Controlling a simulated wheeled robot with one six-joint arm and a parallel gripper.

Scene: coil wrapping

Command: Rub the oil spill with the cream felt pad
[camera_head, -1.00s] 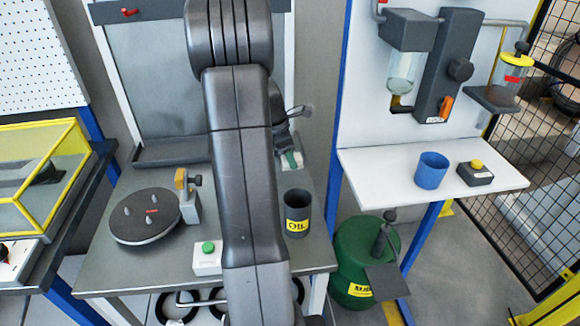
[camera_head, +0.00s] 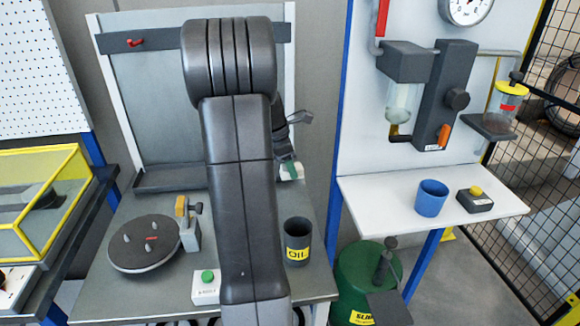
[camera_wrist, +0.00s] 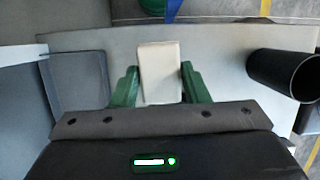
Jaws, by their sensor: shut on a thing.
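My gripper (camera_wrist: 160,87) shows in the wrist view with its green fingers shut on the cream felt pad (camera_wrist: 159,72). The pad is a pale, flat rectangle between the fingers. In the head view, the pad (camera_head: 291,171) is a small pale patch with green beside my gripper, partly hidden by my arm. I cannot make out the oil spill in either view. My arm covers the middle of the grey bench (camera_head: 148,296) in the head view.
A dark cup labelled OIL (camera_head: 298,241) stands on the bench right of my arm; it also shows in the wrist view (camera_wrist: 285,75). A round turntable (camera_head: 145,244) and a green-button box (camera_head: 206,288) are left of my arm. A white shelf (camera_head: 380,200) is at right.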

